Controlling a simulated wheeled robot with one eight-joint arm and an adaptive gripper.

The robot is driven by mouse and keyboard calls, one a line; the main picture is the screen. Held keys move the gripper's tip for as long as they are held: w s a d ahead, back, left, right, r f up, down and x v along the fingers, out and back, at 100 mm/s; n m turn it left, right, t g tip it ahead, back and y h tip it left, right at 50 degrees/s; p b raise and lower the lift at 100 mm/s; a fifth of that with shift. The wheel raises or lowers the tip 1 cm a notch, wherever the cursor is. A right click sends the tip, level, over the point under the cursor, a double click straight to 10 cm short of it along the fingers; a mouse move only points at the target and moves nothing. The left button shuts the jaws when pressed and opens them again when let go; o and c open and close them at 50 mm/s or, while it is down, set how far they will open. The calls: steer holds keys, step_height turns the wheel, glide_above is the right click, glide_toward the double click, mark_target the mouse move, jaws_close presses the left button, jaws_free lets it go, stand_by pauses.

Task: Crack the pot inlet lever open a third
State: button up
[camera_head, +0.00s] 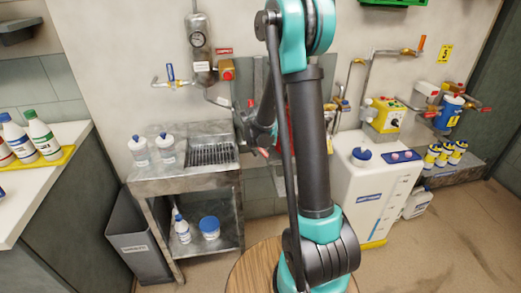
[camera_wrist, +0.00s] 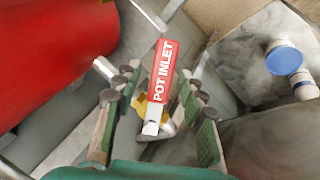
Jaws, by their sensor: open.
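The pot inlet lever (camera_wrist: 165,72) is a flat red handle with white "POT INLET" lettering, in the middle of the wrist view. Its pale metal end (camera_wrist: 151,127) meets the valve, where some yellow shows behind. My gripper (camera_wrist: 158,92) is open, with one finger on each side of the lever. The lever appears between the fingers in the picture; I cannot tell whether either finger touches it. In the head view my arm hides much of the middle, and I cannot make out the lever there for sure.
A large red rounded body (camera_wrist: 50,50) fills the upper left of the wrist view, close to the left finger. A blue-lidded container (camera_wrist: 284,59) stands at the right. The head view shows a steel sink bench (camera_head: 190,178) and a white tank (camera_head: 366,195).

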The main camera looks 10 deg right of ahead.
steer(key=v, duration=1.2)
steer(key=shift+s, duration=0.15)
steer(key=s+d+f+m+y, duration=0.1)
steer(key=s+d+f+m, duration=0.1)
steer(key=s, duration=1)
steer(key=s+d+f+m+y, duration=0.1)
steer(key=s+f+m, duration=0.2)
steer(key=s, duration=1)
steer(key=shift+s+d+f+m+g, duration=0.3)
steer(key=shift+s+d+f+g, duration=0.1)
steer(key=shift+f, duration=0.15)
